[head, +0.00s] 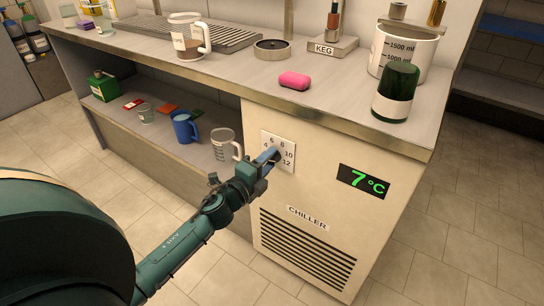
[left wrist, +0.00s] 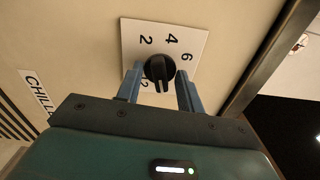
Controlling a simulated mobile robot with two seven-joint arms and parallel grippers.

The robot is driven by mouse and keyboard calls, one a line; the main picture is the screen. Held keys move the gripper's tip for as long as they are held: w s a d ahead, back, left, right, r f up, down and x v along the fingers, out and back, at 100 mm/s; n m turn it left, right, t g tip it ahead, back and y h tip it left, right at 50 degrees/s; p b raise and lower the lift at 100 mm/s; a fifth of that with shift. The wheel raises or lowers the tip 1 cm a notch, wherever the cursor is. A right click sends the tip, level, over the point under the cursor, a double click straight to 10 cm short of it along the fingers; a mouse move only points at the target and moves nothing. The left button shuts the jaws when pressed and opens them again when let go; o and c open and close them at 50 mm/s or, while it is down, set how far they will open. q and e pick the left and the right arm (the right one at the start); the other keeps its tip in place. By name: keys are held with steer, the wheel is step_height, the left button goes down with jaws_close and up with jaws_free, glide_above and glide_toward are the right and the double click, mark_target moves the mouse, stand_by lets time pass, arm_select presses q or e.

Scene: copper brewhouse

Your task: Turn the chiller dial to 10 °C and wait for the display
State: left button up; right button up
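The chiller dial is a black knob (left wrist: 159,68) on a white numbered plate (head: 291,147). The plate also shows in the left wrist view (left wrist: 131,30), with 2, 4 and 6 readable. My left gripper (head: 269,157) is at the dial, its blue fingers on either side of the knob. In the left wrist view the fingers look apart from the knob's narrow grip bar, so the gripper is open around it. The gripper hides the knob in the head view. The green display (head: 364,182) reads 7 °C. My right gripper is not in view.
The chiller's vent grille (head: 305,250) and CHILLER label (head: 308,218) are below the dial. Above, the counter (head: 330,105) holds a pink sponge-like block (head: 294,81), a dark green bottle (head: 396,92) and a measuring jug (head: 418,46).

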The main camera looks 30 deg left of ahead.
arm_select(q)
steer(key=o, duration=0.3)
steer(key=shift+o, duration=0.2)
steer(key=s, duration=0.6)
steer(key=shift+a, duration=0.25)
